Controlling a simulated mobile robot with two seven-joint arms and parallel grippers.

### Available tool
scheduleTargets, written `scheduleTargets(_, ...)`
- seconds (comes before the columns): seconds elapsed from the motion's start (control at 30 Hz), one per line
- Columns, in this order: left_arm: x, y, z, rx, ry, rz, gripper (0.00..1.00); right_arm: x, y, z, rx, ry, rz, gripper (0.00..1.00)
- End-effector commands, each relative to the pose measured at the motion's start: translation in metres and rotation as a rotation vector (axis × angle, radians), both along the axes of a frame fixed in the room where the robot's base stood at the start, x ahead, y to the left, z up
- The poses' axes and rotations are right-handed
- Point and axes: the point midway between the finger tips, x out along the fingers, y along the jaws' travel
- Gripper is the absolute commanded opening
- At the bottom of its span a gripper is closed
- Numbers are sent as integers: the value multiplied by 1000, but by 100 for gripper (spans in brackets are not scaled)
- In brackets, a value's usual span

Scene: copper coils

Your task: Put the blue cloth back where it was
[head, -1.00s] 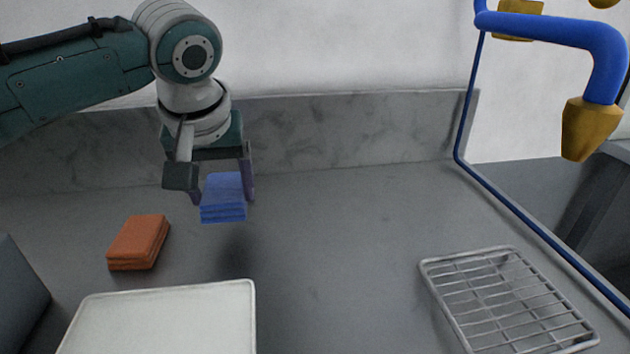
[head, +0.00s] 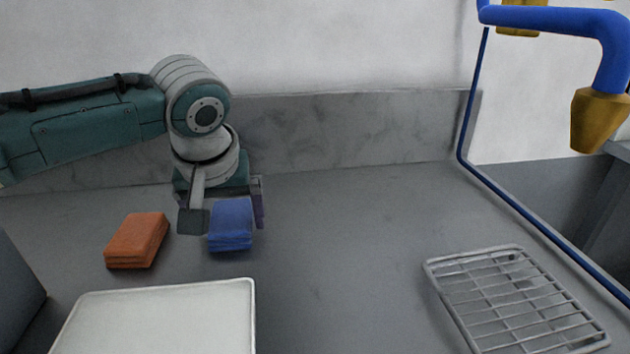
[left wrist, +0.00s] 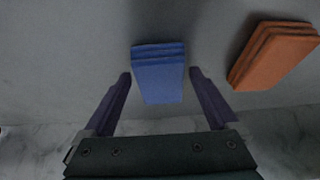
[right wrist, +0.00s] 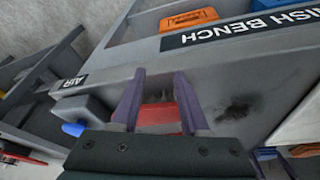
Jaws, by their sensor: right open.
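The blue cloth (head: 230,226) is a folded stack lying on the grey bench, right of the orange cloth. It also shows in the left wrist view (left wrist: 158,80). My left gripper (head: 234,222) is over it with one finger on each side. In the left wrist view the fingers (left wrist: 160,74) stand apart with narrow gaps beside the blue cloth, so the gripper is open around it. My right gripper (right wrist: 160,76) is open and away from the cloth; a red thing (right wrist: 160,116) shows behind its fingers.
The folded orange cloth (head: 137,241) lies left of the blue one, also in the left wrist view (left wrist: 274,55). A white tray (head: 155,318) lies in front. A wire rack (head: 515,298) stands right, near a blue pipe (head: 540,233). The bench middle is clear.

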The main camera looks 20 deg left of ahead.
Motion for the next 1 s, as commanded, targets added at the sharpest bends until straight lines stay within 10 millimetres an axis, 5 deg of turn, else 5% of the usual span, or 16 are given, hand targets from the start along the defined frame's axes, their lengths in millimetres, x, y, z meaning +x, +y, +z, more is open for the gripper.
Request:
scheduleTargets(0.37, 0, 0, 7, 1, 0, 0, 100, 0, 1, 3, 4, 1, -3, 45)
scheduleTargets(0.8, -29, -18, 90, 0, -2, -2, 100, 0, 1, 35, 5, 1, -4, 45)
scheduleTargets(1.0, -37, -24, 111, -1, -1, -2, 100, 0, 1, 39, 5, 1, -4, 45)
